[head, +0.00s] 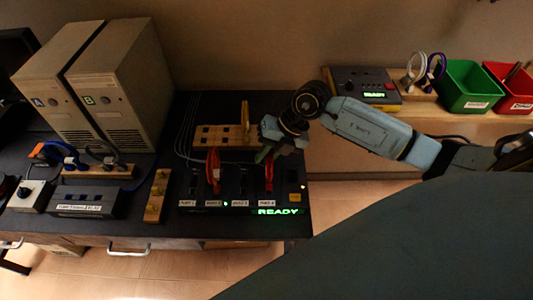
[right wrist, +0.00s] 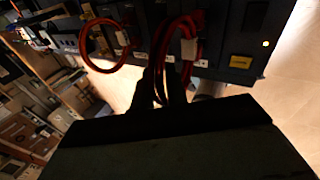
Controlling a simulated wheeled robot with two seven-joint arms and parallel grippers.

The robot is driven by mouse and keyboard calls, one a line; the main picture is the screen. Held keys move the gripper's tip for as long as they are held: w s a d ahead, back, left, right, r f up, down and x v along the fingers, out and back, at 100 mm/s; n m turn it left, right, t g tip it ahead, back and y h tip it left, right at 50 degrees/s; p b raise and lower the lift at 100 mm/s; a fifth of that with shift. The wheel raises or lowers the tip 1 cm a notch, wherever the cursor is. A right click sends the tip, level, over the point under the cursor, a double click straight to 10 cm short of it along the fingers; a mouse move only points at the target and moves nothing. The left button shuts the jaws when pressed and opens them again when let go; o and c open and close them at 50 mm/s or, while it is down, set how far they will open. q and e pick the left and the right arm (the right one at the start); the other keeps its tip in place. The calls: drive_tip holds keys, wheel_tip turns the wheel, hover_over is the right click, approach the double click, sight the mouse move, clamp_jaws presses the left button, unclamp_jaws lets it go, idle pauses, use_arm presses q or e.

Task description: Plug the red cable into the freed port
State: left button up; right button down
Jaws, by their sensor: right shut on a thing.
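A dark port panel (head: 240,200) with a row of labelled ports lies on the bench; it shows at the top of the right wrist view (right wrist: 225,45). One red cable (head: 213,168) arches over its middle left; its loop (right wrist: 93,50) hangs at the left in the wrist view. Another red cable (head: 269,172) is at the right-hand ports, under my right gripper (head: 268,153). In the wrist view this cable (right wrist: 187,27) runs down to the dark fingers of the right gripper (right wrist: 165,90), which is shut on it. Whether its plug is seated is hidden. My left gripper is not in view.
A green READY sign (head: 279,211) is lit on the panel's front. A wooden block with holes (head: 222,135) stands behind it, a wooden strip (head: 157,195) to its left. Two computer towers (head: 100,85) stand at the back left. Green (head: 468,85) and red bins (head: 510,86) sit right.

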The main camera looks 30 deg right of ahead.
drive_tip(key=shift+f, duration=0.4)
idle(0.8)
drive_tip(key=shift+f, duration=0.35)
idle(0.5)
idle(0.7)
drive_tip(key=shift+f, duration=0.3)
idle(0.5)
drive_tip(key=c, duration=0.7)
unclamp_jaws()
idle(0.4)
